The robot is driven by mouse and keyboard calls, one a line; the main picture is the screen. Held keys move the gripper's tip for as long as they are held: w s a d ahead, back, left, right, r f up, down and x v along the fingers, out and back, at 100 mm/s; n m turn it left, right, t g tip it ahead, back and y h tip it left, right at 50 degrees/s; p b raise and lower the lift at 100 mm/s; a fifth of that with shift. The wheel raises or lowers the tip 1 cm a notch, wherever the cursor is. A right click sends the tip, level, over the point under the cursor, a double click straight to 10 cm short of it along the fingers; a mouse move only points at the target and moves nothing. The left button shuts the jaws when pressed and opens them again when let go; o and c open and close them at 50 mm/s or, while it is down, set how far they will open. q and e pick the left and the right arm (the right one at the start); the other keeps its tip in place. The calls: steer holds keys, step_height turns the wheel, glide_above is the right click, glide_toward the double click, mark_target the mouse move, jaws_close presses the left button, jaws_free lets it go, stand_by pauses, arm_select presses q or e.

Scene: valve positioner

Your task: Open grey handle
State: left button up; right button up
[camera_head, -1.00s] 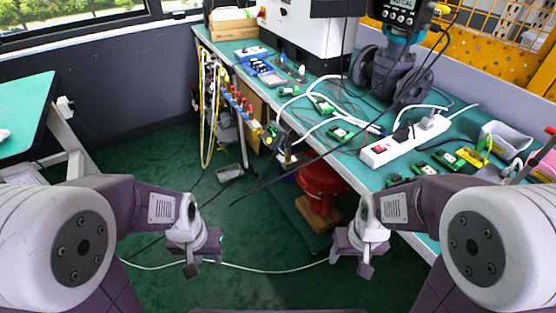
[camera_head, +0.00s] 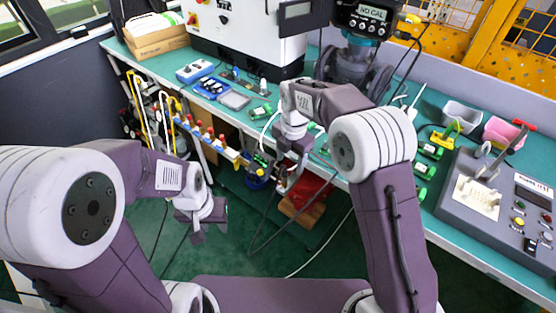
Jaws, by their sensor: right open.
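A row of valves (camera_head: 210,138) with red and yellow parts runs along the bench's front edge, left of my right arm. I cannot pick out a grey handle on it; the row's right end is close to my right gripper and partly hidden. My right gripper (camera_head: 287,181) is open, pointing down at the bench's front edge, with no object clearly between its fingers.
The green bench (camera_head: 150,68) carries a white machine (camera_head: 240,35), a blue tray (camera_head: 211,87) and a dark positioner (camera_head: 365,20) reading "NO CAL". A grey control box (camera_head: 475,235) with a red-handled clamp stands at right. Cables hang below the bench edge.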

mark_target(279, 188)
steer(key=shift+n+g, duration=0.3)
steer(key=shift+n, duration=0.2)
steer(key=a+f, duration=0.1)
steer(key=f, duration=0.2)
steer(key=s+a+f, duration=0.1)
steer(key=f, duration=0.2)
steer(key=s+a+f, duration=0.1)
steer(key=f, duration=0.3)
steer(key=shift+a+b, duration=0.1)
steer(key=shift+b, duration=0.25)
jaws_close()
steer(key=shift+s+f+y+b, duration=0.15)
steer(key=shift+y+b, duration=0.15)
steer(key=shift+b, duration=0.35)
steer(key=b, duration=0.1)
steer(key=t+y+b, duration=0.1)
steer(key=shift+d+f+b, duration=0.2)
steer(key=shift+d+b, duration=0.05)
steer(key=shift+b, duration=0.05)
steer(key=shift+r+t, duration=0.2)
steer(key=shift+t, duration=0.1)
arm_select(q)
step_height(279, 188, down, 3)
steer(key=shift+d+f, duration=0.1)
steer(key=shift+d, duration=0.05)
arm_select(e)
steer(key=shift+r, duration=0.2)
